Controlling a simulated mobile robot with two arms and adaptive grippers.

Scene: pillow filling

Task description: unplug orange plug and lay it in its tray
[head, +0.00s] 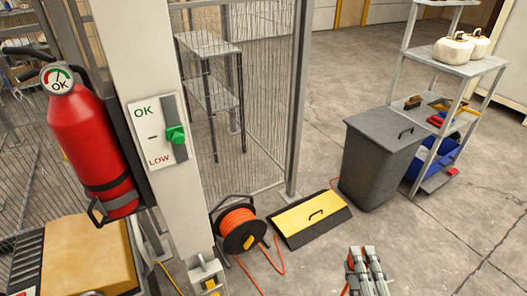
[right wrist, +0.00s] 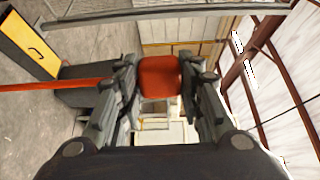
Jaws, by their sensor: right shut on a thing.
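My right gripper (head: 362,257) shows at the bottom of the head view, above the open floor. In the right wrist view its two fingers (right wrist: 162,80) are shut on the orange plug (right wrist: 161,77), a rounded orange block. An orange cord (right wrist: 55,87) runs from the left edge to the left finger; its join with the plug is hidden. An orange cable reel (head: 238,229) stands on the floor by the post. No tray for the plug can be identified for sure. My left gripper is not in view.
A yellow-and-black box (head: 310,216) lies beside the reel. A grey bin (head: 380,160) and a shelf rack (head: 470,68) stand at the right. A white post (head: 150,70) with a red extinguisher (head: 95,145) fills the left. The floor at lower right is clear.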

